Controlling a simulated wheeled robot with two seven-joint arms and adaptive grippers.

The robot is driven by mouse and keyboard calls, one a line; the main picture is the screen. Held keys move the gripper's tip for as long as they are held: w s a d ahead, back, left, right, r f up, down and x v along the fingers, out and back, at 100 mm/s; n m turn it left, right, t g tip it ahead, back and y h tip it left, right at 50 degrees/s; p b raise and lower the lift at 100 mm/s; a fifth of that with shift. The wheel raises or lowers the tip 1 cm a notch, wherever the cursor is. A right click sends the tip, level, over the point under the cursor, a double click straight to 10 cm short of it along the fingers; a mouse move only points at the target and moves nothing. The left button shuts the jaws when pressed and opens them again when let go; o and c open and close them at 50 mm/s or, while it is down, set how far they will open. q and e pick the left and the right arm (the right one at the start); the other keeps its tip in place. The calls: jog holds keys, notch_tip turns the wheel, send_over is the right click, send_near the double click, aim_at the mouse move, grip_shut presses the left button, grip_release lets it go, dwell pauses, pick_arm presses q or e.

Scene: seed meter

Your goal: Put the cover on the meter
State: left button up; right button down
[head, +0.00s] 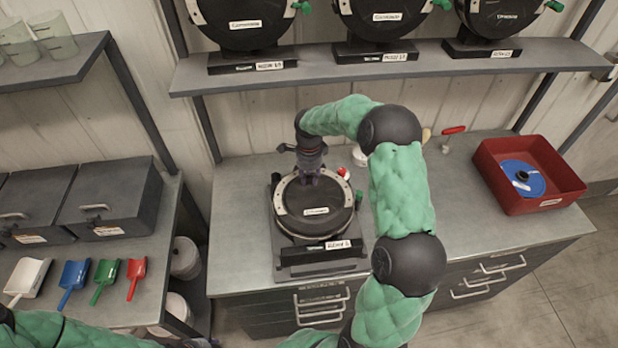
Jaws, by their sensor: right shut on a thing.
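The seed meter stands on the grey bench on a dark base (322,247), with a white label on its front. Its round black cover (318,196), with a white label, lies over the meter's face. I cannot tell whether it is fully seated. My right gripper (309,178) points down at the back part of the cover and is shut on it, hiding the part between its fingers. Pale clips show at the meter's rim, with red and green parts at its upper right. Only part of my left arm shows at the bottom left; its gripper is out of view.
A red tray (549,190) with a blue disc (522,178) stands at the bench's right. A red-handled tool (452,131) lies near the wall. Several similar meters stand on the shelf (400,66) above. Coloured scoops (74,277) lie on the left bench. Bench space before the tray is clear.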

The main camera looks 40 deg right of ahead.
dwell(0.4)
jog(key=c, duration=0.9)
grip_release()
jog(key=shift+f, duration=0.1)
jog(key=shift+c, duration=0.5)
jog(key=shift+r+p, duration=2.4)
jog(key=shift+r, duration=2.4)
